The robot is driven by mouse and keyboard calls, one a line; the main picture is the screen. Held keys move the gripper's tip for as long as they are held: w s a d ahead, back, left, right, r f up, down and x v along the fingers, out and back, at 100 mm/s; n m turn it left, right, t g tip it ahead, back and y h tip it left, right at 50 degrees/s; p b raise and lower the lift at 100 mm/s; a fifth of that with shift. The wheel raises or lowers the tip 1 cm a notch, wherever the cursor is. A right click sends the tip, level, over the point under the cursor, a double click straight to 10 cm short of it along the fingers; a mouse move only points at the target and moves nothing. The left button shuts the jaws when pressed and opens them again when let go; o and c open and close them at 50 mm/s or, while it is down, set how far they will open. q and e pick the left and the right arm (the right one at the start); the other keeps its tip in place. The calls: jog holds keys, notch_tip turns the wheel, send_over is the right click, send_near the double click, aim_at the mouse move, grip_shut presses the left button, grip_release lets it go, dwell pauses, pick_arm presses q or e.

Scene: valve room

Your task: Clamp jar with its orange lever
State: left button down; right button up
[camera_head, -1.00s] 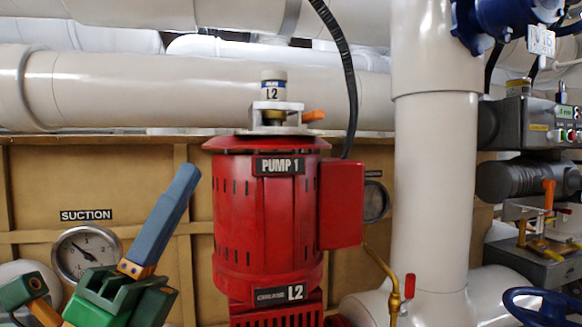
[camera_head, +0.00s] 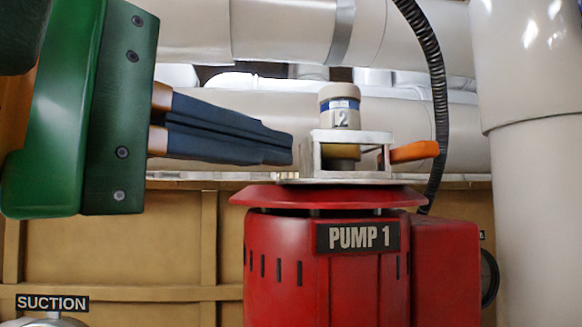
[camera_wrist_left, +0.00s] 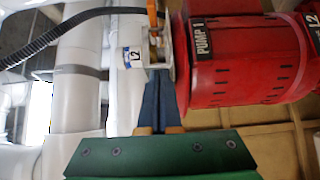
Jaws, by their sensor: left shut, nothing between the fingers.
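The orange lever (camera_head: 414,152) sticks out to the right of the bracket, away from my gripper. My left gripper (camera_head: 290,150) comes in from the left with its dark blue fingers shut and empty. Its tips are at the left side of the bracket; I cannot tell whether they touch. My right gripper is not in view.
The red pump (camera_head: 290,270) stands below the bracket. A black ribbed hose (camera_head: 437,90) hangs right of the lever. Large pale pipes run behind, and a thick vertical pipe (camera_head: 540,200) stands at the right. A SUCTION sign (camera_head: 52,302) is at lower left.

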pick_arm(q)
jog(key=s, duration=0.4)
jog(key=p, duration=0.3)
send_near(396, 156)
jog(key=w, duration=0.1)
jog(key=w+a, duration=0.1)
jog(key=shift+w+a+r, duration=0.1)
jog(key=shift+w+a, duration=0.25)
jog(key=d+p, duration=0.1)
jog(key=d, duration=0.1)
jog(key=w+d+p, duration=0.1)
jog(key=d, duration=0.2)
jog(key=shift+w+p, duration=0.15)
jog(key=shift+p, duration=0.2)
jog(key=shift+w+d, duration=0.1)
jog(key=shift+d, duration=0.25)
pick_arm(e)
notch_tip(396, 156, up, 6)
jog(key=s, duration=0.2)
pick_arm(q)
jog(key=shift+a, duration=0.1)
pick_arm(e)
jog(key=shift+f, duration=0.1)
